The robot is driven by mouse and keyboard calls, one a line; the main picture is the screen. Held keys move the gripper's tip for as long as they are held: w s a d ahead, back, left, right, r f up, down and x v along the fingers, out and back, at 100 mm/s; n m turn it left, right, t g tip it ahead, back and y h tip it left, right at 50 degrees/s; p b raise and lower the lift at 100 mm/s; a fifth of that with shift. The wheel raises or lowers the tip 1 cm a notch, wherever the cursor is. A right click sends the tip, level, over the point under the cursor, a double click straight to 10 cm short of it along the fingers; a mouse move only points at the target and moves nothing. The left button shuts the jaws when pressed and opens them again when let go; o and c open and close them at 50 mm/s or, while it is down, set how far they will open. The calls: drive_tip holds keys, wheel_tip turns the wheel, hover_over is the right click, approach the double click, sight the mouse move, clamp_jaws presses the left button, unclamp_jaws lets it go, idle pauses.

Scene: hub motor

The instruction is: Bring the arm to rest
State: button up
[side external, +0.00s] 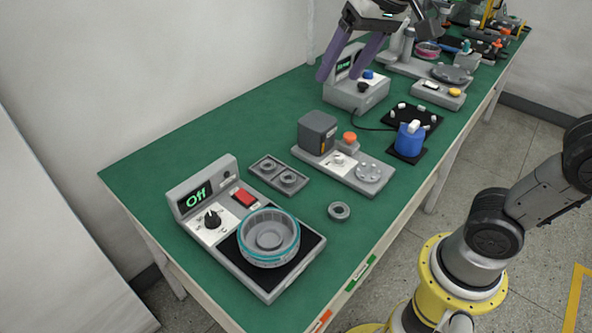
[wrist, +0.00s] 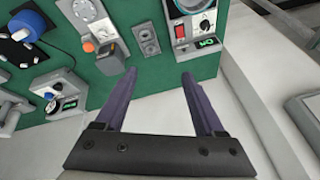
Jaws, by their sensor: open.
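My gripper (side external: 352,58) is at the top of the side external view, raised above the green table near the back wall. Its two purple fingers are spread apart with nothing between them. In the wrist view my gripper (wrist: 158,88) is also open and empty, and its fingers reach over the table edge and the pale wall area. My yellow-based arm stands at the lower right of the side external view.
A bearing (side external: 339,211), a two-slot tray (side external: 279,174), a press station (side external: 343,169), a blue part (side external: 409,139) and a second display unit (side external: 357,93) stand nearby.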

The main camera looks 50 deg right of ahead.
drive_tip(key=s+d+f+n, duration=0.3)
drive_tip(key=s+f+n, duration=0.1)
drive_tip(key=s+f, duration=0.7)
drive_tip(key=s, duration=0.2)
drive_tip(key=shift+s+d+t+h, duration=0.15)
drive_tip(key=shift+s+t+h, duration=0.15)
drive_tip(key=shift+s+t, duration=0.1)
